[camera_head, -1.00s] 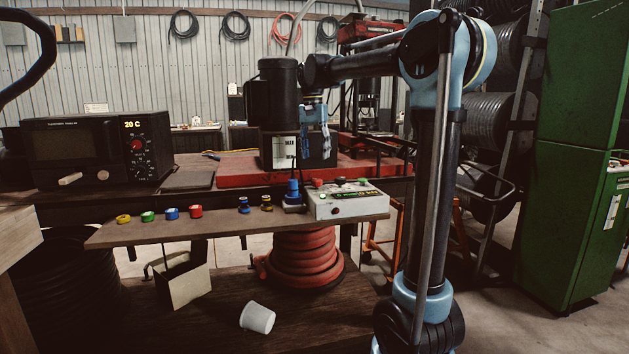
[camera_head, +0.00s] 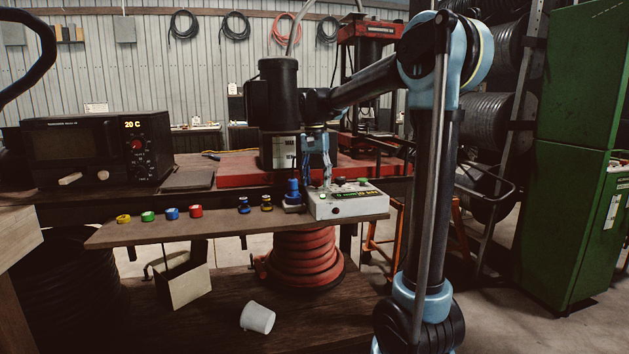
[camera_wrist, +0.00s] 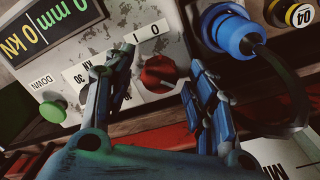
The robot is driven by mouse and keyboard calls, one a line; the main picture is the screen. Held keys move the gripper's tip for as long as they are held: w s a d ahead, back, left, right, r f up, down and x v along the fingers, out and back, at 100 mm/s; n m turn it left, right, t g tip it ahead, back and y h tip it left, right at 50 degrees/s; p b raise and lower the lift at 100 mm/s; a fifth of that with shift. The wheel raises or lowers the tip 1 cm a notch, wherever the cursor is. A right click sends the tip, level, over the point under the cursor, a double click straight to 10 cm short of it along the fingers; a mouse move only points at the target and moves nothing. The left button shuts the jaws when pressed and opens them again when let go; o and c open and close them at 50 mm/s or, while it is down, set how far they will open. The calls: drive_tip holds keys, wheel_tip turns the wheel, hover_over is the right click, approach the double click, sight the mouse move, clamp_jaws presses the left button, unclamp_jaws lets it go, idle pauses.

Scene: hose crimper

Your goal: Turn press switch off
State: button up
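The white press control box (camera_head: 347,206) sits at the right end of the wooden shelf. In the wrist view a red rotary knob (camera_wrist: 158,73) stands on its panel beside a label with 1 and 0. I cannot tell which mark it points to. My gripper (camera_wrist: 157,68) is open, one finger on each side of the knob. Contact is not clear, and a gap shows by the right finger. In the head view my gripper (camera_head: 322,182) is low over the box's left part and hides the knob there. A green DOWN button (camera_wrist: 53,108) is left of the fingers.
A blue plug with a cable (camera_wrist: 233,36) is right of the fingers, close by. Coloured rings, including a red one (camera_head: 196,211), line the shelf (camera_head: 135,235). The black press motor (camera_head: 279,95) stands behind my gripper. A white cup (camera_head: 257,317) lies below.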

drive_tip(key=c, duration=1)
drive_tip(key=shift+a, duration=0.2)
drive_tip(key=shift+d, duration=0.15)
drive_tip(key=shift+c, duration=0.2)
